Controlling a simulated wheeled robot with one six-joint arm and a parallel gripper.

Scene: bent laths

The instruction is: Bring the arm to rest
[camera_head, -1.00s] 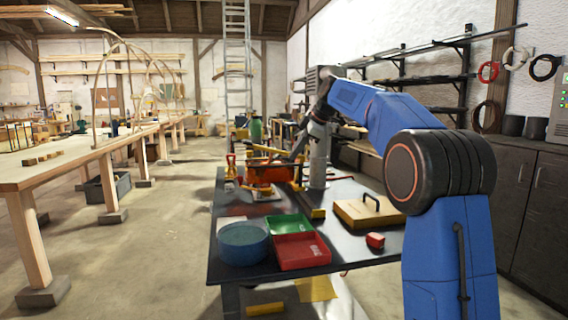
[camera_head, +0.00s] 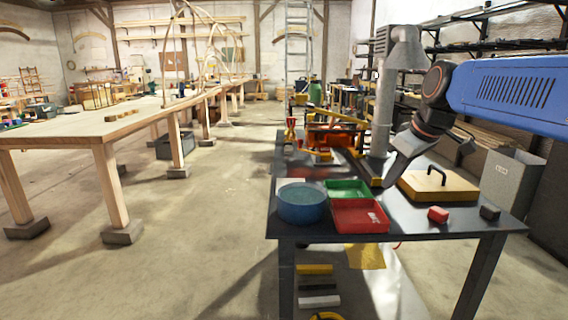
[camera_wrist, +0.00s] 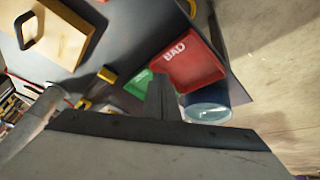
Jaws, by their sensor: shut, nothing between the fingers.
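My blue arm reaches in from the right edge of the head view and bends down at a dark wrist joint. My gripper (camera_head: 390,182) points down and to the left, above the dark bench (camera_head: 400,218). It is shut and empty. In the wrist view my gripper (camera_wrist: 163,82) shows as a narrow dark shape at the middle. Beyond its tip there are the red tray (camera_wrist: 193,62) marked BAD and the green tray (camera_wrist: 128,100).
An orange machine (camera_head: 335,135) stands behind. A long wooden table (camera_head: 80,130) is at left, with open floor between.

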